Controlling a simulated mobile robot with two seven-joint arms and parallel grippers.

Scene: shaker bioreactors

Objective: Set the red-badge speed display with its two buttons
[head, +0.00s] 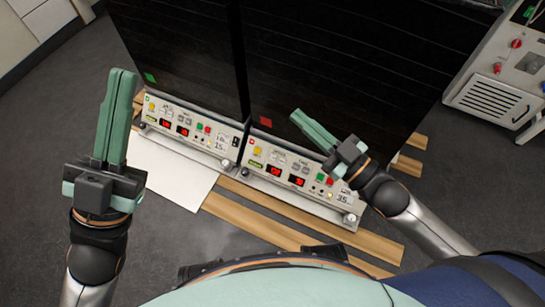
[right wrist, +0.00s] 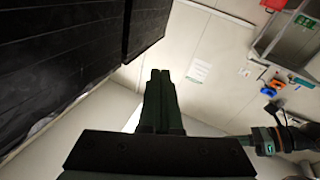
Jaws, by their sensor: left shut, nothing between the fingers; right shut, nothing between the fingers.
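The red badge (head: 265,121) is on the dark front of the right-hand shaker unit. Below it is that unit's white control panel (head: 258,183), with two lit red displays, a left one (head: 275,170) and a right one (head: 297,180). The digits are too small to read surely, and I cannot tell which is speed. Small buttons sit around the displays. My right gripper (head: 296,114) is shut and empty, over the panel's upper right, hiding part of the unit. It shows shut in the right wrist view (right wrist: 160,75). My left gripper (head: 122,75) is shut and empty, left of both panels.
A second shaker unit with a green badge (head: 150,77) and a similar panel (head: 158,122) stands to the left. A white sheet (head: 165,168) and wooden boards (head: 270,227) lie beneath. A white machine (head: 505,75) is at the far right. Open grey floor (head: 45,130) is left.

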